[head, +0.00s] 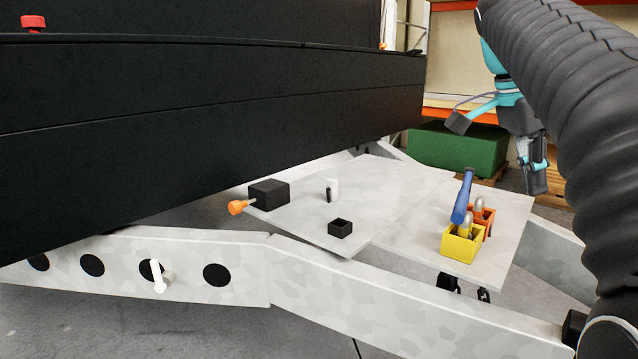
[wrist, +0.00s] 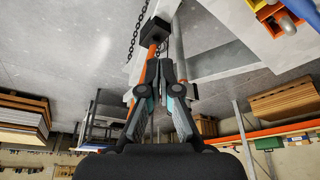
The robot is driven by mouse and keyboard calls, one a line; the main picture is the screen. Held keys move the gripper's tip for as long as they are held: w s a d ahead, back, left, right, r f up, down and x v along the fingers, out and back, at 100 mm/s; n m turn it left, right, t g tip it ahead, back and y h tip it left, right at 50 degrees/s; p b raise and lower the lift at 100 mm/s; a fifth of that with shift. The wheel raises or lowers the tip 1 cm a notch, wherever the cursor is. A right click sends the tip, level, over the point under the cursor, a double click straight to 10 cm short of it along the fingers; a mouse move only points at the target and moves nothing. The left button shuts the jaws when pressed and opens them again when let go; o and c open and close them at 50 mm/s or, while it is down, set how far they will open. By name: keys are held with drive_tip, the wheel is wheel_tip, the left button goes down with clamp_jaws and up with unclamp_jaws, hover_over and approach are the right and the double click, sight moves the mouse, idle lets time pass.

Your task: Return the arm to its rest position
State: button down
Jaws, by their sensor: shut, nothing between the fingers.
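My gripper (head: 536,182) hangs at the upper right of the head view, fingers pointing down. It is apart from the metal plates and the things on them. The thick ribbed black sleeve of my arm fills the right side and hides part of the view. In the wrist view my gripper (wrist: 160,66) has its two dark fingers drawn together at the tips, with nothing held between them. An orange bar (wrist: 155,50) with a black block (wrist: 156,30) shows beyond the fingertips.
A yellow box (head: 462,244) and an orange box (head: 484,216) with a blue-handled tool (head: 462,196) stand on the right plate (head: 505,262). The black caravan body (head: 200,130) borders the left.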

drive_tip(key=w+a+f+n+t+y, duration=0.1)
drive_tip(key=w+a+f+n+t, duration=0.1)
drive_tip(key=f+n, duration=0.45)
drive_tip(key=w+a+f+n+t, duration=0.1)
drive_tip(key=a+f+n, duration=0.2)
drive_tip(key=f+n, duration=0.4)
drive_tip(key=s+a+f+n+t+y, duration=0.1)
drive_tip(key=s+a+f+n, duration=0.1)
drive_tip(key=s+a+f, duration=0.3)
drive_tip(key=s+a+f+n+t+y, duration=0.1)
drive_tip(key=s+a+f+n, duration=0.2)
drive_tip(key=s+f, duration=0.6)
drive_tip(key=shift+s+a+f+t+y, duration=0.3)
drive_tip(key=shift+s+a+t+y, duration=0.1)
drive_tip(key=shift+s+a, duration=0.55)
